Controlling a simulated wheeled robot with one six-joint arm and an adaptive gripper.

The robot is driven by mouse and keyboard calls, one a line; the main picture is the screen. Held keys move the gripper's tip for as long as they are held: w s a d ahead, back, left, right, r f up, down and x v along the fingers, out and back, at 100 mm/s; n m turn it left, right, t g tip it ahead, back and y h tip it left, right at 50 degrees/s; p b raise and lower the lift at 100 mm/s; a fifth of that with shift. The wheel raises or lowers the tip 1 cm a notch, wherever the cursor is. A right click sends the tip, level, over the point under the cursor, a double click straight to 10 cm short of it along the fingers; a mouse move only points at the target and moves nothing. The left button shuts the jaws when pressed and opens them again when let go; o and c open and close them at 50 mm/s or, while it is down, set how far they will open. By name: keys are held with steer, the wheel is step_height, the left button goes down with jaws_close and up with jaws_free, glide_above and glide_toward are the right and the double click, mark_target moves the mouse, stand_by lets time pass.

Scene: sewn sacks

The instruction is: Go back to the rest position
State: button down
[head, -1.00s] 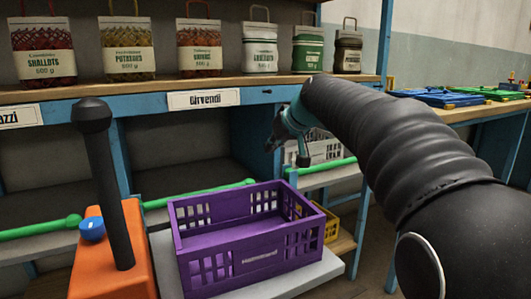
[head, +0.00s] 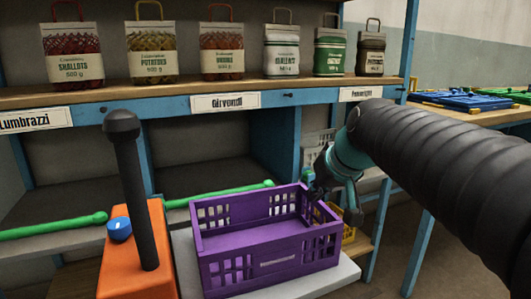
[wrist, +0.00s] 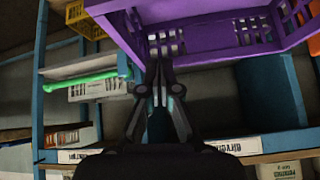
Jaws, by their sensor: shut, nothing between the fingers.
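My gripper (head: 335,200) is at the right end of the purple crate (head: 270,270) in the head view, in front of the shelf unit. In the wrist view my gripper (wrist: 159,68) has its fingers together and empty, with the purple crate (wrist: 200,25) beyond the tips. I cannot tell whether the fingers touch the crate. The crate looks empty and stands on a grey platform (head: 345,272).
Sacks such as shallots (head: 75,55), potatoes (head: 150,52) and a green one (head: 330,50) stand on the upper shelf (head: 190,90). An orange block (head: 135,265) with a black post (head: 135,190) is left of the crate. Blue trays (head: 465,101) lie on a right-hand table.

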steer(key=s+d+f+m+g+h+p, duration=0.1)
steer(key=s+d+f, duration=0.1)
steer(key=s+f, duration=0.4)
steer(key=s+d+f+m+h+p, duration=0.1)
steer(key=s+d+f, duration=0.2)
steer(key=s, duration=1.2)
step_height(320, 180, down, 4)
steer(key=shift+r+g+h+p, duration=0.25)
steer(key=shift+g+h+p, duration=0.05)
steer(key=shift+g+p, duration=0.1)
steer(key=shift+a, duration=0.1)
